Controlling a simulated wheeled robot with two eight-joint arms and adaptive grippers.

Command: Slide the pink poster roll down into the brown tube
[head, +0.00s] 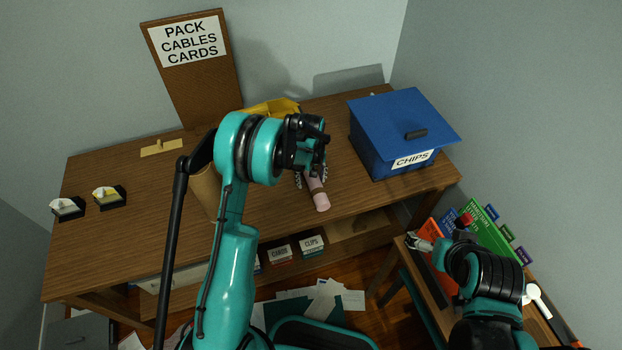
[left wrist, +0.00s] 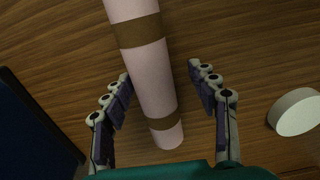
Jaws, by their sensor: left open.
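The pink poster roll (head: 320,198) lies on the wooden desk, with brown bands around it. My left gripper (head: 311,176) is over the roll. In the left wrist view the roll (left wrist: 150,75) runs between the two open fingers (left wrist: 160,85), with a gap on the right side; contact on the left is hard to tell. The brown tube (head: 205,187) stands on the desk to the left, partly hidden behind my left arm. My right gripper (head: 420,243) is at the lower right by the side shelf, small in view; its jaw opening is unclear.
A blue CHIPS box (head: 387,150) stands right of the roll. A brown sign board (head: 222,80) and a yellow item (head: 272,108) are at the back. Two small card trays (head: 110,196) are at left. A white round object (left wrist: 296,112) lies near the roll.

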